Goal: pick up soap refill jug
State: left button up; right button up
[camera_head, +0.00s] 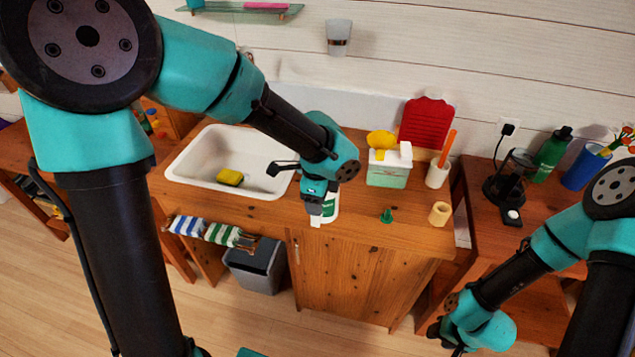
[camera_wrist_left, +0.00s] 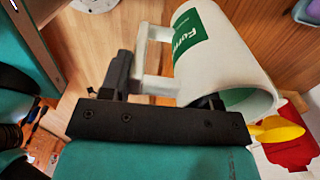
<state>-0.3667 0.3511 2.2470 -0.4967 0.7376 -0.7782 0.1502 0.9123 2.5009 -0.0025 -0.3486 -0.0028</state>
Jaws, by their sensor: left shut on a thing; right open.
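The soap refill jug (camera_head: 331,207) is white with a green label, at the front of the wooden counter in the head view. My left gripper (camera_head: 318,207) covers much of it. In the left wrist view the jug (camera_wrist_left: 215,65) lies across the upper right, its label partly readable. My left gripper (camera_wrist_left: 165,92) is shut on the jug's white handle (camera_wrist_left: 155,57). Whether the jug's base touches the counter cannot be told. My right gripper (camera_head: 452,345) hangs low at the bottom right, open and away from the jug; its fingers are partly cut off.
A white sink (camera_head: 188,166) with a yellow sponge (camera_head: 230,177) is left of the jug. To the right stand a pale green box (camera_head: 388,173), a green stopper (camera_head: 387,216), a yellowish cup (camera_head: 439,213) and a white holder (camera_head: 437,175). A striped towel (camera_head: 208,231) hangs in front.

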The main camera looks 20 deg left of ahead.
pick_arm(q)
jog(key=s, duration=0.2)
jog(key=s+d, duration=0.1)
jog(key=s, duration=0.1)
jog(key=s+d, duration=0.1)
jog(key=s, duration=0.1)
jog(key=shift+s+d+r, duration=0.1)
jog(key=shift+s+r, duration=0.05)
jog(key=shift+r, duration=0.2)
